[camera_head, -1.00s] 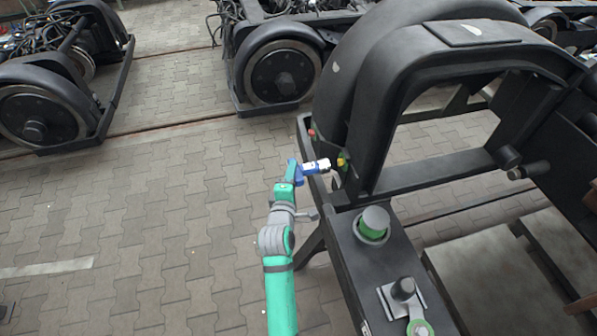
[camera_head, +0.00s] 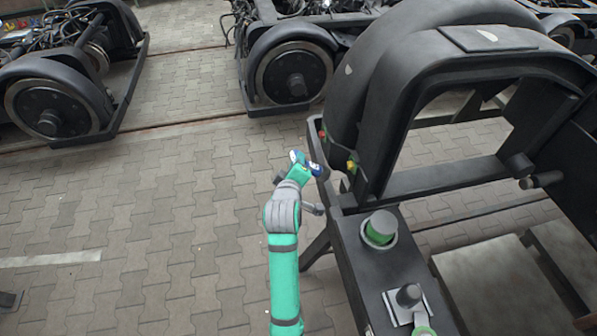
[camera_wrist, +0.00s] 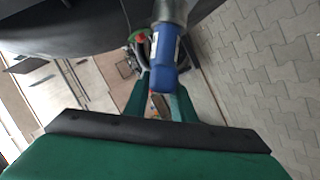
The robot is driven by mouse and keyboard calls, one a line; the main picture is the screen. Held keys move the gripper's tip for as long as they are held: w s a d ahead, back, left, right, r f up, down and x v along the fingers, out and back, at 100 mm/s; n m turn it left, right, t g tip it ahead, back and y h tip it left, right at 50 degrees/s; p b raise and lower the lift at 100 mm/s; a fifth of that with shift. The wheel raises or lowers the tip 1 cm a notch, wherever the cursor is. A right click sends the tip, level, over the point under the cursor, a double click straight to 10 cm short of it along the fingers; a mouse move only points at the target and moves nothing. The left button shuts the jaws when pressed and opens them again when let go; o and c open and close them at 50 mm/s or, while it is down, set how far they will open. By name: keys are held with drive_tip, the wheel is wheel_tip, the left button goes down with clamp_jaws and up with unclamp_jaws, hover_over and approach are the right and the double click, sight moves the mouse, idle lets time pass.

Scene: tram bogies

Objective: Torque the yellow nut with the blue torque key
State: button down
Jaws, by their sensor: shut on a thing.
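The yellow nut (camera_head: 351,166) is on the side of the near black bogie frame, low beside the big wheel cover. My gripper (camera_head: 303,165) is shut on the blue torque key (camera_head: 315,169), to the left of the nut and apart from it. The key also shows in the wrist view (camera_wrist: 163,62), with its blue body between my dark green fingers (camera_wrist: 160,95) and its grey end pointing away to the top edge. The yellow nut cannot be made out in the wrist view.
A red nut (camera_head: 322,134) sits up and left of the yellow one. The black bogie frame (camera_head: 365,265) stands close on the right, bearing a green-ringed cylinder (camera_head: 380,228). Other bogies stand at the back.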

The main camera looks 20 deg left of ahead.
drive_tip(key=s+a+r+m+g+y, duration=0.2)
drive_tip(key=s+a+r+m+y, duration=0.1)
drive_tip(key=r+m, duration=0.4)
drive_tip(key=shift+r+m+y, duration=0.15)
drive_tip(key=shift+m+y, duration=0.35)
drive_tip(key=shift+y, duration=0.2)
drive_tip(key=shift+w, duration=0.1)
